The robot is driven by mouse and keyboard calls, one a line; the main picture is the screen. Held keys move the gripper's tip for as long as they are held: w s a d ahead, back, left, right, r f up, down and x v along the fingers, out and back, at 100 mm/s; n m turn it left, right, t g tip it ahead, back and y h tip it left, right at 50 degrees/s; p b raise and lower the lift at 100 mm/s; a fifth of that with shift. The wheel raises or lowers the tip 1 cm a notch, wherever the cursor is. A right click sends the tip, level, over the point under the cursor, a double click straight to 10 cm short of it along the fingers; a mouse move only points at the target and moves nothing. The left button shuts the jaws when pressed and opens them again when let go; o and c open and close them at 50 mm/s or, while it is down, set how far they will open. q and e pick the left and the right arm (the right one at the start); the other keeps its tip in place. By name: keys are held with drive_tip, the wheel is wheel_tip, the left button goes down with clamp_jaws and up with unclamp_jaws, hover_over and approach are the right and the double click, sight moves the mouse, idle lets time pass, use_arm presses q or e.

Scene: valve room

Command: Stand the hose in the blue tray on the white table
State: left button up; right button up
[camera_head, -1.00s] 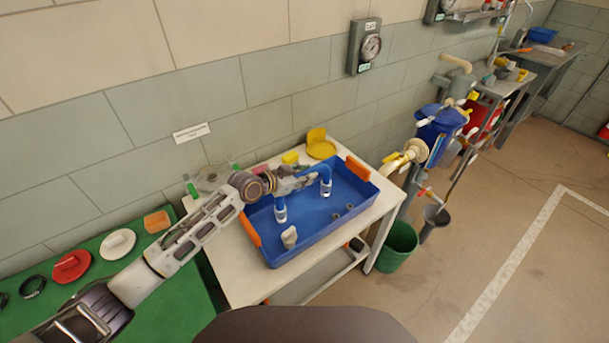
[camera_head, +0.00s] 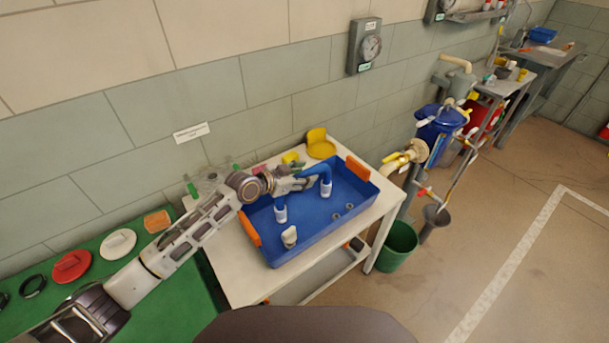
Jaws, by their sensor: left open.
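The blue hose (camera_head: 326,179) stands as an arch in the blue tray (camera_head: 335,218), its two pale-cuffed ends pointing down toward the tray floor. The tray has orange handles and rests on the white table (camera_head: 236,275). My left gripper (camera_head: 305,184) reaches in from the left and is open at the upper middle of the hose. It hides part of the arch, and I cannot tell whether the fingers touch it. My right gripper is not in view.
A light-coloured fitting (camera_head: 289,236) and several small rings lie in the tray. A yellow part (camera_head: 320,147) sits at the table's back edge. A green table (camera_head: 180,300) holds discs at left. A green bucket (camera_head: 397,247) stands right of the white table.

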sight(297, 176)
use_arm(q)
drive_tip(key=v, duration=0.3)
drive_tip(key=shift+s+a, duration=0.1)
drive_tip(key=shift+a, duration=0.05)
drive_tip(key=shift+v, duration=2.75)
drive_tip(key=shift+s+a+r, duration=0.1)
drive_tip(key=shift+s+a, duration=0.15)
drive_tip(key=shift+s+a+r, duration=0.35)
drive_tip(key=shift+s+a, duration=0.05)
drive_tip(key=shift+a, duration=0.05)
drive_tip(key=shift+s, duration=0.1)
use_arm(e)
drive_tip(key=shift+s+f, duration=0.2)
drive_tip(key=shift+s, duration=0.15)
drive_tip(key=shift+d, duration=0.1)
